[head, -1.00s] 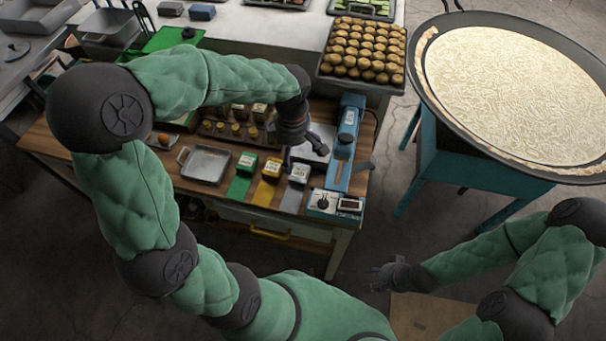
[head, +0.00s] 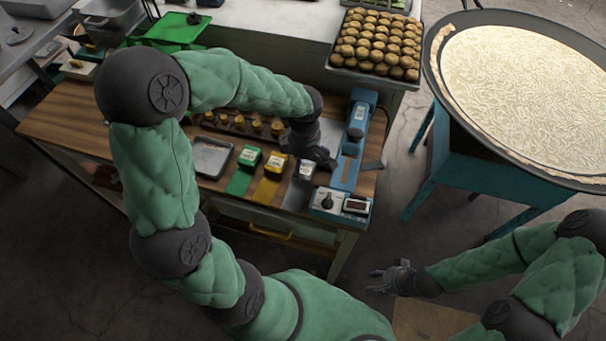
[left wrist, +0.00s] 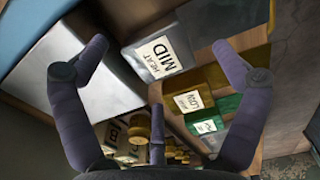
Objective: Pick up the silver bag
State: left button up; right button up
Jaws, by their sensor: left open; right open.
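The silver bag (head: 305,169) stands at the right end of a row of small bags on the wooden bench. In the left wrist view the silver bag (left wrist: 162,57) bears a white label reading "HEAT MID" and lies between my open fingers. My left gripper (head: 321,157) is open, just behind the silver bag in the head view; I cannot tell whether it touches it. My right gripper (head: 391,279) is open and empty, low in front of the bench and away from the bags.
A yellow bag (head: 275,165) and a green bag (head: 249,157) stand left of the silver bag. A blue device (head: 352,145) is close on the right, with a control box (head: 340,203) in front. A metal tray (head: 211,157) lies farther left.

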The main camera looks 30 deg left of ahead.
aim_at(305, 169)
pick_arm(q)
notch_tip(305, 169, down, 4)
jog(key=shift+d+r+b, duration=0.1)
jog(key=shift+d+b, duration=0.05)
jog(key=shift+b, duration=0.2)
jog(key=c, duration=1.3)
